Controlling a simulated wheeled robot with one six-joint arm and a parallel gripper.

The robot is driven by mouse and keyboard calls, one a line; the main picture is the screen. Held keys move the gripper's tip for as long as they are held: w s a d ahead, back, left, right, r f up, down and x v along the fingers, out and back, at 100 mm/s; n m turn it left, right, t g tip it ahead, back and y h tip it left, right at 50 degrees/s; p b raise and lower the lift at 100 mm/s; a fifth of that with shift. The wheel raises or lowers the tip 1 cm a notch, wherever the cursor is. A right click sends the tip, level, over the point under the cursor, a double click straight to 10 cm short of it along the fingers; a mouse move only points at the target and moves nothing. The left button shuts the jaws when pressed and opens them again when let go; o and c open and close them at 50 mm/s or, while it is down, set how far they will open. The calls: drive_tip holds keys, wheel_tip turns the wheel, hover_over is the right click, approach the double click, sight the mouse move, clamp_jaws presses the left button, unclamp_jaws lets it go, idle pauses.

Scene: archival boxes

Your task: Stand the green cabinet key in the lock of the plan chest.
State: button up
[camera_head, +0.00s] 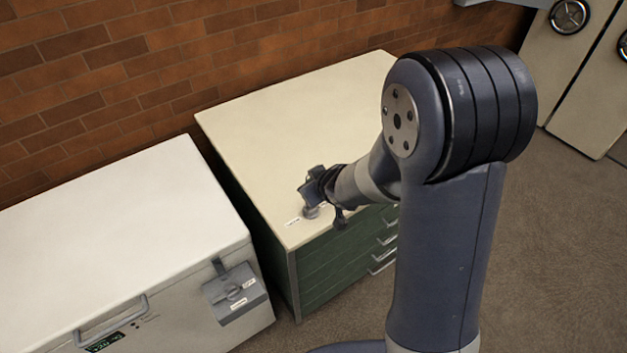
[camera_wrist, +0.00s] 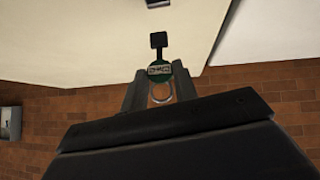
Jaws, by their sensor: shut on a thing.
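The plan chest (camera_head: 290,110) has a cream top and green drawer fronts. A small grey lock fitting (camera_head: 311,212) stands on its top near the front left corner, beside a white label (camera_head: 293,221). My gripper (camera_head: 318,188) is just above and beside this fitting. In the wrist view my gripper (camera_wrist: 160,84) is shut on the green cabinet key (camera_wrist: 159,63). The key is hidden in the head view, so contact with the lock cannot be told.
A white chest freezer (camera_head: 120,230) stands left of the plan chest across a narrow gap, with a grey lock plate (camera_head: 235,292) on its front. A brick wall (camera_head: 130,70) runs behind. Pale cabinets (camera_head: 575,90) stand at the right. Much of the plan chest top is clear.

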drive_tip(key=shift+f+b, duration=2.95)
drive_tip(key=shift+f, duration=0.25)
drive_tip(key=o, duration=1)
drive_tip(key=shift+p+v, duration=2.3)
drive_tip(key=shift+v, duration=3.1)
